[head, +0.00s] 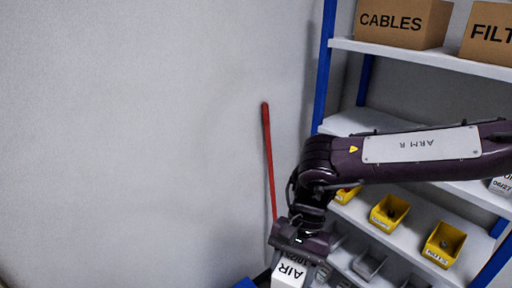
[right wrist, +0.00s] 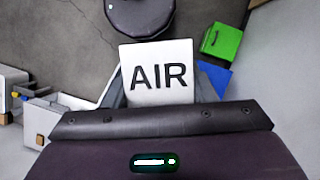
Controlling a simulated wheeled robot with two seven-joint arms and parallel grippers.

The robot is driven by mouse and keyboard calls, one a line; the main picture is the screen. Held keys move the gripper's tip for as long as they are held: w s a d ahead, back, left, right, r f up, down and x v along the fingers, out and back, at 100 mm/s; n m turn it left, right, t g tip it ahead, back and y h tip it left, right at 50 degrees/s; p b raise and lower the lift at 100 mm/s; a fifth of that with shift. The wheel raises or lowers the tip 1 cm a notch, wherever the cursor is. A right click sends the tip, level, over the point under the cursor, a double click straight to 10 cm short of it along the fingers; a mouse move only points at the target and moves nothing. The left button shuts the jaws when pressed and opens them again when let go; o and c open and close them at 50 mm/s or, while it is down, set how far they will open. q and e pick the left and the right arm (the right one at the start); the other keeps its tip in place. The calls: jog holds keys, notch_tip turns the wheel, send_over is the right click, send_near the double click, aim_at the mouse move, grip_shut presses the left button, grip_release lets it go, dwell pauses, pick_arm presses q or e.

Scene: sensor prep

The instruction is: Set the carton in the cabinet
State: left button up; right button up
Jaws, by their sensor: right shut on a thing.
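A white carton (head: 289,271) marked "AIR" hangs at the bottom edge of the head view, partly cut off. It also shows in the right wrist view (right wrist: 158,72), with its lettered face toward the camera. My right gripper (head: 300,258) is shut on the carton; in the right wrist view the dark fingers (right wrist: 160,98) stand on both sides of it. The carton is held in the air, in front of the lower shelves. I cannot make out a cabinet in either view. My left gripper is not in view.
A blue-posted shelf rack (head: 440,59) stands at the right, with brown boxes (head: 402,22) on top and yellow bins (head: 389,212) lower down. A red pole (head: 268,150) leans against the wall. The right wrist view shows a green box (right wrist: 219,40) on the floor.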

notch_tip(320, 180, down, 11)
jog(key=b, duration=1)
jog(key=d+m+t+y, duration=0.1)
jog(key=d+m, duration=0.3)
jog(key=d, duration=0.8)
jog(key=shift+f+m, duration=0.2)
jog(key=shift+m, duration=0.1)
jog(key=shift+w, duration=0.15)
